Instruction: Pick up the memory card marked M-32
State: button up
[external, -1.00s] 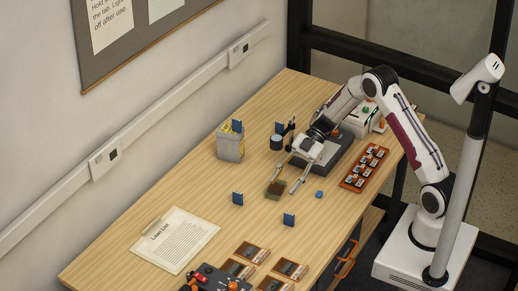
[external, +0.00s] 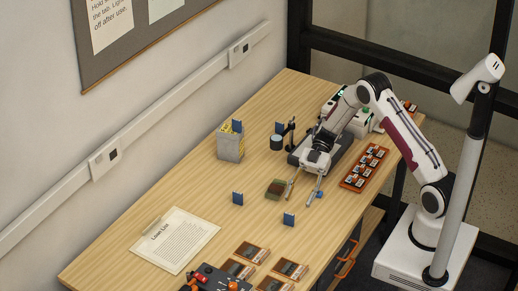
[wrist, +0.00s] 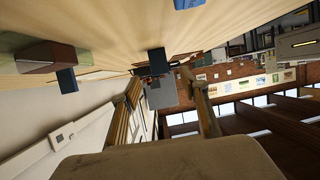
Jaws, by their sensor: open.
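Several small blue cards stand or lie on the table; no marking is legible, so I cannot tell which is M-32. Two stand upright nearer the front, a left card (external: 238,198) and a right card (external: 289,218). A small blue piece (external: 320,194) lies right beside my gripper's right finger, partly hidden. Another card (external: 279,127) stands farther back. My gripper (external: 299,201) is open and empty, low over the table, between the brown-green block (external: 275,188) and the blue piece. In the wrist view, blue pieces show at left (wrist: 66,82) and centre (wrist: 156,62).
An orange tray (external: 345,184) with several small items lies right of my gripper. A grey box (external: 230,148) with a blue card at its top stands at the back left. A dark stand is behind my gripper. A paper sheet (external: 175,240) and several brown cases (external: 252,252) lie in front.

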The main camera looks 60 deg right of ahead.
aim_at(290, 215)
jog(key=shift+x, duration=0.9)
jog(key=shift+a, duration=0.15)
jog(key=shift+x, duration=2.5)
jog(key=shift+w+a+r, duration=0.1)
jog(key=shift+r, duration=0.05)
jog(key=c, duration=1)
